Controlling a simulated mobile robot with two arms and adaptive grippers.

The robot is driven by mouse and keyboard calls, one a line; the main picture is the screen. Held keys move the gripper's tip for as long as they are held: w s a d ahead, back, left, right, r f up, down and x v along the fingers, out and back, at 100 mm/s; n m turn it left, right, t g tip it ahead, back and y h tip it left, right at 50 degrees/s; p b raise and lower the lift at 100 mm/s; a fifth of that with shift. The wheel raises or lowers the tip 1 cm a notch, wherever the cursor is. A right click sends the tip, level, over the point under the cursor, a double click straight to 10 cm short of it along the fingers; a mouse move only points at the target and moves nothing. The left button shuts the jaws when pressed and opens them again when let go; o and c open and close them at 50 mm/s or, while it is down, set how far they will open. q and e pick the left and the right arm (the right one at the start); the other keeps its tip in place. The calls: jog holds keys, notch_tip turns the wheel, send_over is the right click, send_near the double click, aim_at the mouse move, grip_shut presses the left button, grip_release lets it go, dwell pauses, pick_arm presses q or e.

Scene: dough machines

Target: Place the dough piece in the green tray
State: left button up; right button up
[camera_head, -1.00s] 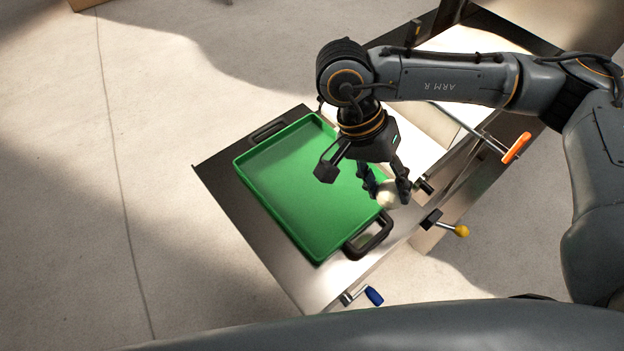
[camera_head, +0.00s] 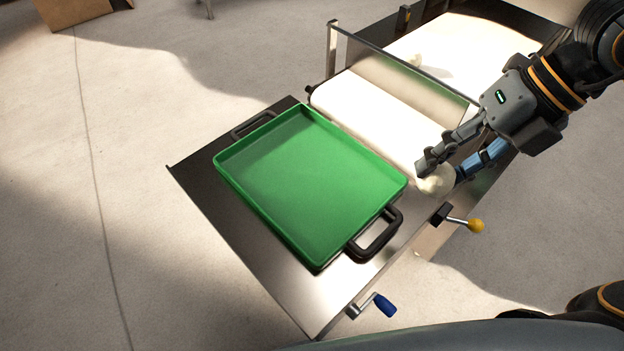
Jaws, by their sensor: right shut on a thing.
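The green tray (camera_head: 305,180) with black handles lies on the metal table (camera_head: 290,290), and its inside looks empty. My right gripper (camera_head: 438,175) is shut on a pale, rounded dough piece (camera_head: 437,184). It holds the dough piece to the right of the tray, near the right end of the white roller or belt. The dough piece is apart from the tray in the picture; its exact height is hard to tell. My left gripper is not in view.
A dough machine with a white belt (camera_head: 375,115) and a clear guard (camera_head: 400,65) stands behind the tray. A yellow-knobbed lever (camera_head: 474,226) and a blue-handled crank (camera_head: 385,305) stick out at the front edge.

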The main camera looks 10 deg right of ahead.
jog(key=shift+w+a+r+p, duration=0.1)
jog(key=shift+w+a+p, duration=0.15)
jog(key=shift+p, duration=0.15)
jog(key=w+a+f, duration=0.2)
jog(key=a+f, duration=0.1)
jog(key=w+a+f, duration=0.5)
jog(key=a+f, duration=0.1)
jog(key=shift+w+a, duration=0.25)
jog(key=shift+a, duration=0.1)
jog(key=shift+w+a+f, duration=0.15)
jog(key=shift+a+f, duration=0.05)
jog(key=shift+f, duration=0.1)
jog(key=f+b, duration=0.1)
jog(key=f, duration=0.1)
jog(key=f+b, duration=0.1)
jog(key=shift+w+a+f+b, duration=0.2)
jog(key=shift+f+b, duration=0.15)
jog(key=shift+b, duration=0.05)
jog(key=shift+r, duration=0.1)
